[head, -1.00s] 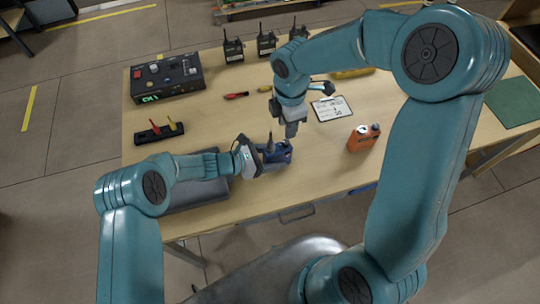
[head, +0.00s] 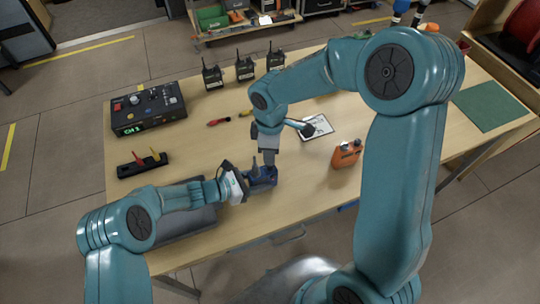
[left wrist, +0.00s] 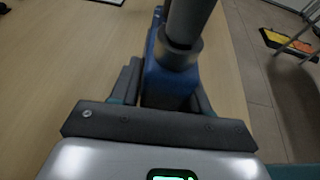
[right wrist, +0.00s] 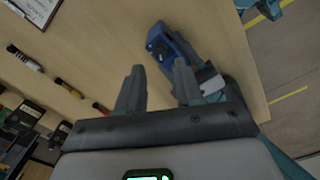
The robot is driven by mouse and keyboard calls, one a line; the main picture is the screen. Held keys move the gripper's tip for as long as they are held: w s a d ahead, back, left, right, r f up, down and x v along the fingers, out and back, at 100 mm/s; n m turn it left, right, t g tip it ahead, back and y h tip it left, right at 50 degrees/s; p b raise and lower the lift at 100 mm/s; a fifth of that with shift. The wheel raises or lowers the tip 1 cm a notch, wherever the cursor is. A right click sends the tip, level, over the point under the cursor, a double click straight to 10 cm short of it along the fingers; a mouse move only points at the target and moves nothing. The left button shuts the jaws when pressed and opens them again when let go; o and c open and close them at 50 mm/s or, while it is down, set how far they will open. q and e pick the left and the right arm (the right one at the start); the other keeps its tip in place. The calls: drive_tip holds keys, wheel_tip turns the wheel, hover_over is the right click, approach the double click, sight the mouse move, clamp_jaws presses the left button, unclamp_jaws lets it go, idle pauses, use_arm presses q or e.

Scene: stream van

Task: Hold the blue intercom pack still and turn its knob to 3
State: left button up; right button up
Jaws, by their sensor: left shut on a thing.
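The blue intercom pack (head: 264,177) stands near the table's front edge, with a dark antenna sticking up. My left gripper (head: 250,180) is shut on it from the left. In the left wrist view the pack (left wrist: 168,82) sits between the fingers, partly hidden by the thick dark antenna. My right gripper (head: 268,160) is just above the pack. In the right wrist view its fingers (right wrist: 157,85) are apart with nothing between them, and the pack (right wrist: 165,42) lies beyond the fingertips. I cannot make out the knob's number.
An orange pack (head: 346,154) stands to the right on the table (head: 215,155). A dark tray (head: 185,222) is under my left arm.

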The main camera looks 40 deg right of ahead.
drive_tip(key=shift+f, duration=2.65)
drive_tip(key=n, duration=0.6)
drive_tip(key=shift+n, duration=0.4)
drive_tip(key=n, duration=0.6)
drive_tip(key=c, duration=0.6)
